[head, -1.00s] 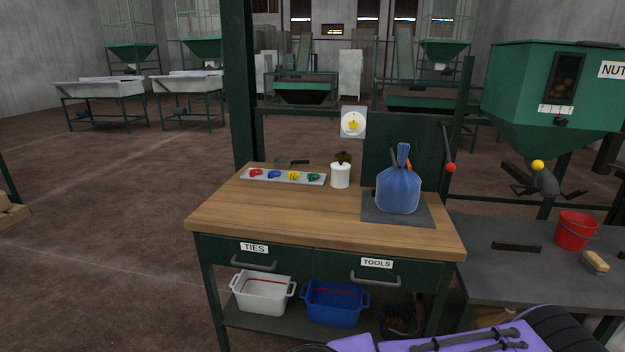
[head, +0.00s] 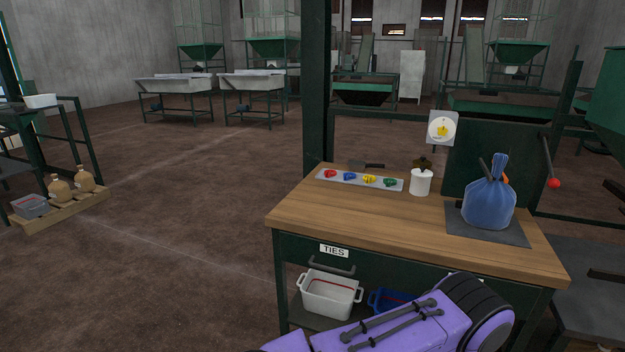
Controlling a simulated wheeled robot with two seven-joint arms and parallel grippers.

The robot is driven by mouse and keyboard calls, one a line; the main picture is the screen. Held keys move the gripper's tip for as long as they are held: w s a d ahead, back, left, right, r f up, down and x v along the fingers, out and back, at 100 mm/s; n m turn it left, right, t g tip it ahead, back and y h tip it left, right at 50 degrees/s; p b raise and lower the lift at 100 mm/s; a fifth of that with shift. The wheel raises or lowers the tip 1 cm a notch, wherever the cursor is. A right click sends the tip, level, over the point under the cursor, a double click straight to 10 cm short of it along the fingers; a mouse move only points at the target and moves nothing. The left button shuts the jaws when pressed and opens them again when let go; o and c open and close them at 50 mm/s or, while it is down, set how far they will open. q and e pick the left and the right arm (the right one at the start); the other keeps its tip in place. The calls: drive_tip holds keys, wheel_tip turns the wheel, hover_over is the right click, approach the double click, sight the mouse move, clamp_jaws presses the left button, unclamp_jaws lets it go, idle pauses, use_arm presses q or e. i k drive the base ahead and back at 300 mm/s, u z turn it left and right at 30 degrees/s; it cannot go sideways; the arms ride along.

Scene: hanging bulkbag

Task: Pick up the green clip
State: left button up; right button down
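The green clip (head: 390,182) lies at the right end of a grey tray (head: 335,181) on the wooden workbench (head: 380,220). The tray also holds a red clip (head: 330,174), a blue clip (head: 349,177) and a yellow clip (head: 369,179), in a row to its left. The green clip is unobstructed in the head view. A purple link of my own arm shows at the bottom. Neither of my grippers is in view.
A white pot (head: 420,182) stands just right of the tray. A tied blue bag (head: 488,206) sits on a dark plate (head: 525,236) further right. A green post (head: 317,90) rises behind the bench's left side. The bench top in front of the tray is clear.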

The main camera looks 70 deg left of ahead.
sight(385, 181)
drive_tip(key=u, duration=1.2)
drive_tip(key=i, duration=0.2)
